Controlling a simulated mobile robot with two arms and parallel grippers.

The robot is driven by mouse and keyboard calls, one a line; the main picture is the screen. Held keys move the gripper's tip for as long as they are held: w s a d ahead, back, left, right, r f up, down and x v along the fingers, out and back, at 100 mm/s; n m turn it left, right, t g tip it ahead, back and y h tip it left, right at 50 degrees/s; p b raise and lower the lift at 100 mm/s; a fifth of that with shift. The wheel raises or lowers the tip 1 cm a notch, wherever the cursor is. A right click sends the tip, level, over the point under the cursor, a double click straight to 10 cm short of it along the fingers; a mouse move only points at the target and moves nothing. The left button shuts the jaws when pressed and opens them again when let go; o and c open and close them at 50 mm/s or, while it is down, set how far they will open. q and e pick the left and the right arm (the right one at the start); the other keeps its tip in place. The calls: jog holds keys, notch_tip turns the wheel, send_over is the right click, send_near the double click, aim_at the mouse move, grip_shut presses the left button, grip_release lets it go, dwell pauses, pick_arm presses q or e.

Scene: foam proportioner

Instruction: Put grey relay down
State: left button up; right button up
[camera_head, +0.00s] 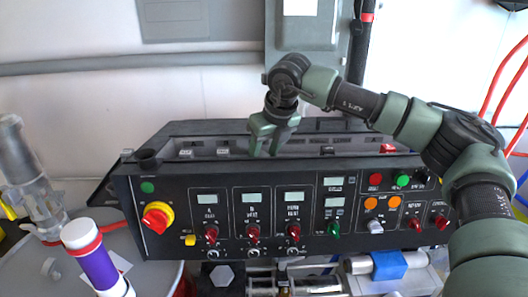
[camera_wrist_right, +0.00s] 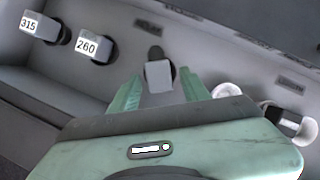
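The grey relay (camera_wrist_right: 159,76) is a small light-grey block with a dark round part behind it, in the recessed trough behind the panel top. My right gripper (camera_wrist_right: 160,82) is around it in the right wrist view, one finger on each side with a visible gap to both, so it looks open. In the head view the right gripper (camera_head: 266,149) points down into the trough, and the relay cannot be made out there. Whether the relay's base is fully seated is hidden. My left gripper is not in view.
Relays labelled 315 (camera_wrist_right: 38,26) and 260 (camera_wrist_right: 94,45) stand to the left in the trough. A white round part (camera_wrist_right: 227,91) and a dark-and-white part (camera_wrist_right: 287,121) lie close on the right. The control panel (camera_head: 270,190) fronts the trough; a purple-white bottle (camera_head: 95,260) stands at left.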

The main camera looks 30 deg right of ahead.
jog(key=shift+r, duration=0.15)
jog(key=shift+r+p, duration=0.3)
jog(key=shift+p, duration=0.1)
jog(key=shift+s+r+b, duration=0.15)
jog(key=shift+r+b, duration=0.1)
jog(key=shift+b, duration=0.05)
jog(key=b+v, duration=0.3)
jog(key=v, duration=0.8)
jog(key=shift+r, duration=0.1)
